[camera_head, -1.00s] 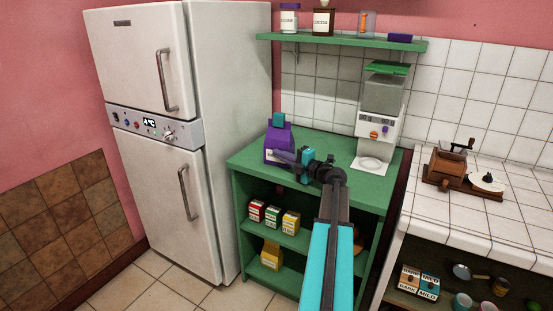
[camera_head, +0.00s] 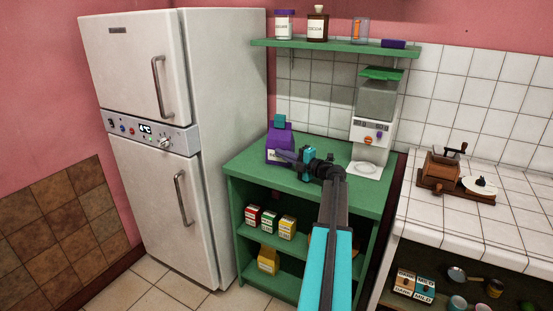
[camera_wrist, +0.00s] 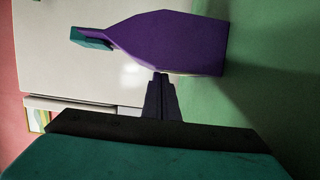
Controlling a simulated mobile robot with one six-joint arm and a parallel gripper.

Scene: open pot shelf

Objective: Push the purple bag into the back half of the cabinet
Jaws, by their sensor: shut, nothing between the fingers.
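The purple bag (camera_head: 279,141) with a teal clip on top stands upright on the green cabinet's top (camera_head: 312,177), near its left side and close to the fridge. In the wrist view the bag (camera_wrist: 175,42) appears turned sideways, just beyond the fingertips. My gripper (camera_head: 288,157) is shut and empty, with its tips at the bag's lower front right side. It also shows in the wrist view (camera_wrist: 161,80), where the tips meet or nearly meet the bag's edge. I cannot tell whether they touch. The gripper hides part of the bag's label.
A white dispenser (camera_head: 370,130) stands to the right on the cabinet top. A green wall shelf (camera_head: 335,45) with jars hangs above. The fridge (camera_head: 215,140) is at the left. Small cartons (camera_head: 270,222) sit on the shelf below. A tiled counter (camera_head: 500,215) with a grinder (camera_head: 440,168) is at the right.

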